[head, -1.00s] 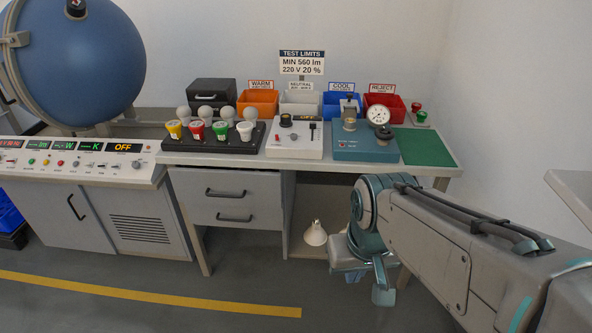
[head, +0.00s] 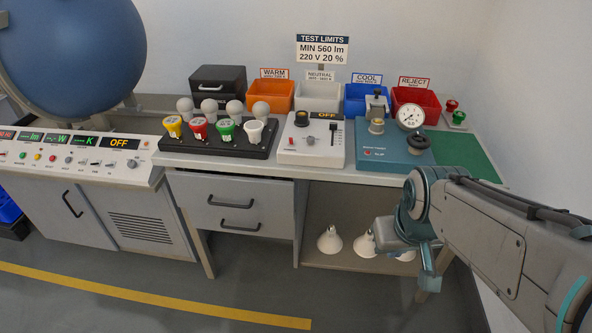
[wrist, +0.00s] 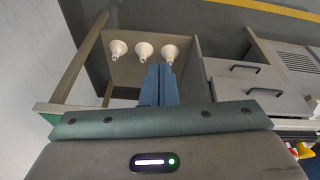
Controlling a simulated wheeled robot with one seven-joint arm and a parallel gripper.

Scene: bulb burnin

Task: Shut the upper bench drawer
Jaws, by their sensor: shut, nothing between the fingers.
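The upper bench drawer (head: 205,190) is a grey front with a dark bar handle (head: 230,202), under the left part of the bench. The lower drawer's handle (head: 240,228) shows just below it. My gripper (head: 428,284) is shut and empty, pointing down before the bench's right side, well right of the drawers. Its blue fingers (wrist: 161,70) lie together in the wrist view.
White reflector bulbs (head: 330,240) stand on the open shelf right of the drawers. The benchtop (head: 350,174) carries a bulb rack, instruments and coloured bins. A console (head: 110,160) stands left. A bench leg (head: 434,275) is close to my gripper. Floor before the drawers is clear.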

